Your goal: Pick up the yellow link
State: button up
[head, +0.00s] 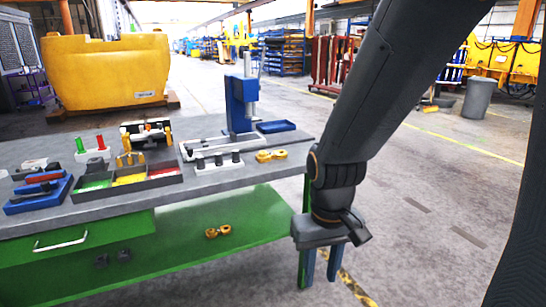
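A yellow link (271,156) with two rounded ends lies flat on the grey workbench top (245,172), near its right end. A second, similar orange-yellow link (218,231) lies on the green lower shelf (185,250) of the bench. My gripper (321,265) points down in front of the bench's right end, right of and lower in the picture than both links. Its two bluish fingers stand apart with a gap between them, and nothing shows in the gap. It touches neither link. The gripper partly hides the bench's green right leg.
A white holder with dark pegs (217,162) stands just left of the upper link. A blue press (241,103) and a blue tray (276,127) are behind it. A dark bin with coloured compartments (155,183) is further left. Open floor (430,230) lies to the right.

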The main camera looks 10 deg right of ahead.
aim_at(279, 155)
jog(key=u, duration=0.35)
jog(key=i, duration=0.95)
jog(key=z, duration=0.35)
